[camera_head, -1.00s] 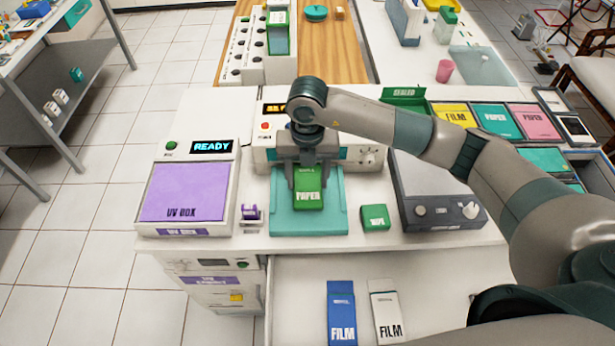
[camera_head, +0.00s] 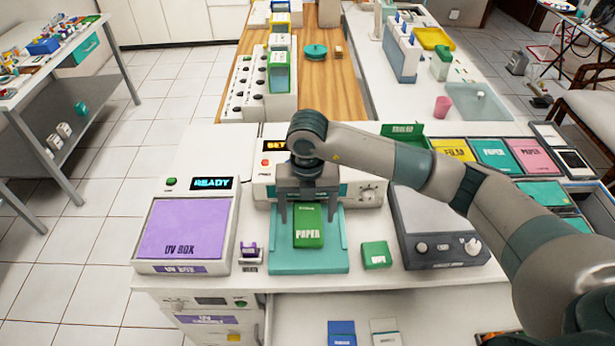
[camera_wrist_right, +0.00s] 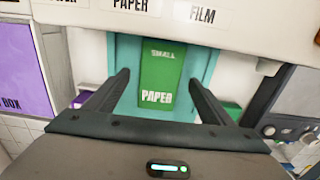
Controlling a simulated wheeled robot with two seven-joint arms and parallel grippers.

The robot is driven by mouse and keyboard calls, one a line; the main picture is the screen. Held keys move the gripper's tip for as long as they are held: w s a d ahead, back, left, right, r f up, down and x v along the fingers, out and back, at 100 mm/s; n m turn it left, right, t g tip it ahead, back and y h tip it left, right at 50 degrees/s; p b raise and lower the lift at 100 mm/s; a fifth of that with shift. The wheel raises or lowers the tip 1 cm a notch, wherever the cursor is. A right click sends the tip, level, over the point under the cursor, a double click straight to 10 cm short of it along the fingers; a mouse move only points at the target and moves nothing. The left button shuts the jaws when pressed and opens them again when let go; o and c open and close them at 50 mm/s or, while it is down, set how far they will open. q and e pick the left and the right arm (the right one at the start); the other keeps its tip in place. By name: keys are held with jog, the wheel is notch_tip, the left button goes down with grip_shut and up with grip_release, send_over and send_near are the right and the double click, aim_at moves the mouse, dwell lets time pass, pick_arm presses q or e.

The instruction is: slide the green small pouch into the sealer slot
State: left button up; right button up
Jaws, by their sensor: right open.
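The green small pouch (camera_head: 309,231), marked PAPER, lies flat on the teal tray (camera_head: 309,262) in front of the sealer (camera_head: 371,193). It also shows in the right wrist view (camera_wrist_right: 161,80), its upper end close to the sealer's lower front edge. My right gripper (camera_head: 309,214) is open above the pouch, one finger on each side and apart from it. Its fingers also show in the right wrist view (camera_wrist_right: 162,98). The slot itself is hidden behind my gripper and the sealer's front. My left gripper is out of view.
The purple-lidded UV box (camera_head: 184,228) stands left, its display reading READY. A small purple stamp-like item (camera_head: 249,249) and a green wipe box (camera_head: 376,254) flank the tray. A grey device (camera_head: 440,232) stands right. A drawer with blue (camera_head: 342,334) and white packets is open below.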

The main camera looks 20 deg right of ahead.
notch_tip(320, 180, up, 16)
jog(key=b, duration=0.3)
jog(key=shift+b, duration=0.3)
jog(key=shift+r, duration=0.1)
dwell(0.4)
